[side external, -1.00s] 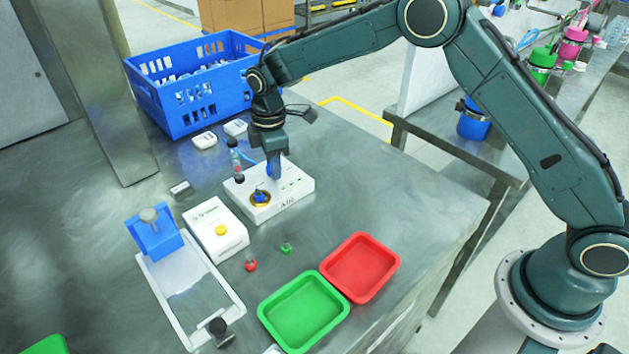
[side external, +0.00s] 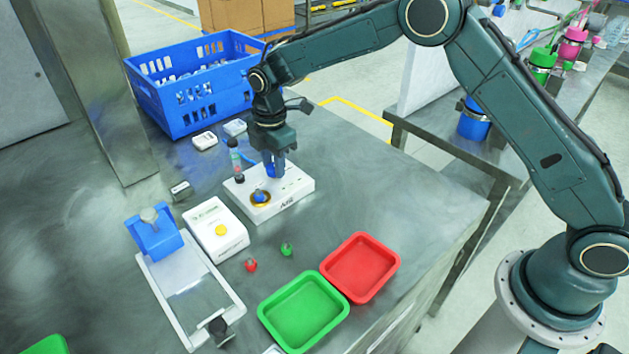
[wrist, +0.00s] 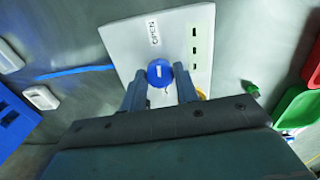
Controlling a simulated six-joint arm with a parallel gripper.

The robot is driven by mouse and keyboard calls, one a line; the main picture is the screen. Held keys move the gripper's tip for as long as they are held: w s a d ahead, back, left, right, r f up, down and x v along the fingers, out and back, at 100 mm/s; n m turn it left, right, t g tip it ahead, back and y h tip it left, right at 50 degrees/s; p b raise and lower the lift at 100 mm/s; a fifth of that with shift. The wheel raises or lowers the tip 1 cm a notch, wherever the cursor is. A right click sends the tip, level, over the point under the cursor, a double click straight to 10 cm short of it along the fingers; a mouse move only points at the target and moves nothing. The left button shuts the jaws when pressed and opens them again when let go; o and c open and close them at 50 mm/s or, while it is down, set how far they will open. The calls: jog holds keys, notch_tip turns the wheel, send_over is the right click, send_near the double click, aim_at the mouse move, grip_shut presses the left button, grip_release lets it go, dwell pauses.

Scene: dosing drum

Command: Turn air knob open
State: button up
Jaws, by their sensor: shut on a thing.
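The air knob (wrist: 160,73) is a round blue knob with a short white mark, on a white panel box (wrist: 118,38). The box lies on the metal table and also shows in the side view (side external: 296,186). An "OPEN" label is printed beside the knob in the wrist view. My gripper (wrist: 161,88) is shut on the knob, one finger on each side of it. In the side view my gripper (side external: 274,170) points down over the back of the box, and its fingers largely hide the knob.
A gold-ringed fitting with a blue top (side external: 260,197) sits on the box's front. A small dark-capped bottle (side external: 235,158) stands close behind-left. A blue crate (side external: 190,90) is at the back. Green (side external: 262,312) and red (side external: 394,262) trays lie at the front.

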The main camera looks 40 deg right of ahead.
jog(key=shift+w+r, duration=0.1)
jog(key=shift+r, duration=0.05)
jog(key=o, duration=1)
jog(key=shift+c, duration=0.2)
notch_tip(320, 180, up, 14)
jog(key=shift+s, duration=0.3)
